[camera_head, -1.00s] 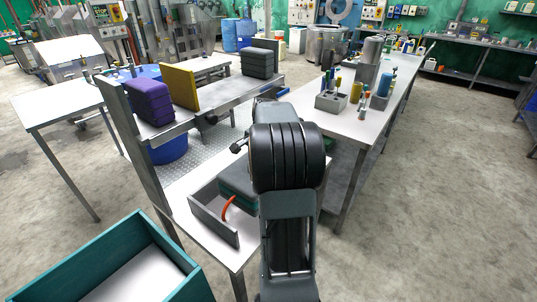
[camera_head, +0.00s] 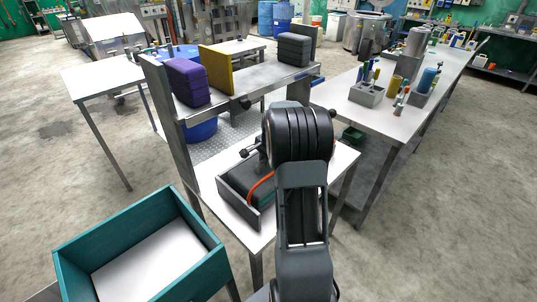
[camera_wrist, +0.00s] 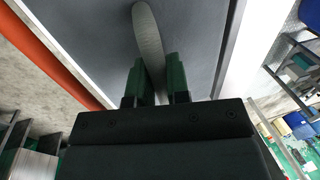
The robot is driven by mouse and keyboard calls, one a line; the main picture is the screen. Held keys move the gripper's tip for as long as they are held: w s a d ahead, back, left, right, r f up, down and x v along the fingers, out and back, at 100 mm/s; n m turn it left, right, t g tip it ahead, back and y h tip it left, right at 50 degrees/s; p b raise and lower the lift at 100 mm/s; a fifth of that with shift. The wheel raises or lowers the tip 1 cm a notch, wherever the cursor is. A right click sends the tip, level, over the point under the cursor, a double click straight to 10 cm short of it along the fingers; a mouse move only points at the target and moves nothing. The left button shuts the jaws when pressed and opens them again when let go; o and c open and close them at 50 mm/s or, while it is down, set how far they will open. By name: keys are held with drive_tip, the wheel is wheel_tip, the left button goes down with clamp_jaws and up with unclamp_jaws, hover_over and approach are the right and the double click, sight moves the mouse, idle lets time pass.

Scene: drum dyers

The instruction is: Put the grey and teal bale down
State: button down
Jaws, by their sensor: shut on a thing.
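The grey and teal bale (camera_head: 240,178) is at the grey tray on the white table, just left of my arm. Its dark grey top fills much of the wrist view (camera_wrist: 215,45), with a pale grey strap (camera_wrist: 148,40) rising from it. My gripper (camera_wrist: 157,80) has green fingertips closed on this strap. In the head view my arm hides the gripper and part of the bale. The grey tray (camera_head: 238,211) shows its front wall. An orange curved strip (camera_head: 258,184) crosses beside the bale. I cannot tell whether the bale touches the tray's floor.
A teal open crate (camera_head: 197,276) with an empty white floor stands at lower left. A long bench (camera_head: 385,118) with bottles stands at right.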

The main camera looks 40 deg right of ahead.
drive_tip(key=shift+d+f, duration=0.1)
drive_tip(key=shift+f, duration=0.45)
drive_tip(key=c, duration=1.5)
unclamp_jaws()
drive_tip(key=shift+f, duration=0.25)
drive_tip(key=o, duration=0.4)
drive_tip(key=shift+s, duration=0.1)
drive_tip(key=shift+r, duration=0.15)
wheel_tip(320, 180, up, 11)
drive_tip(key=s, duration=0.2)
drive_tip(key=s+a+r+n, duration=0.2)
drive_tip(key=s+a+n, duration=0.15)
drive_tip(key=a, duration=0.35)
drive_tip(key=s+a+r+n, duration=0.2)
drive_tip(key=s+a+n, duration=0.15)
drive_tip(key=a, duration=0.45)
drive_tip(key=s+a+f+n+t, duration=0.1)
drive_tip(key=s+a+f+n, duration=0.2)
drive_tip(key=s+a+n, duration=0.6)
drive_tip(key=shift+s+a+f+n+t, duration=0.15)
drive_tip(key=shift+s+n+t, duration=0.15)
drive_tip(key=shift+s, duration=0.35)
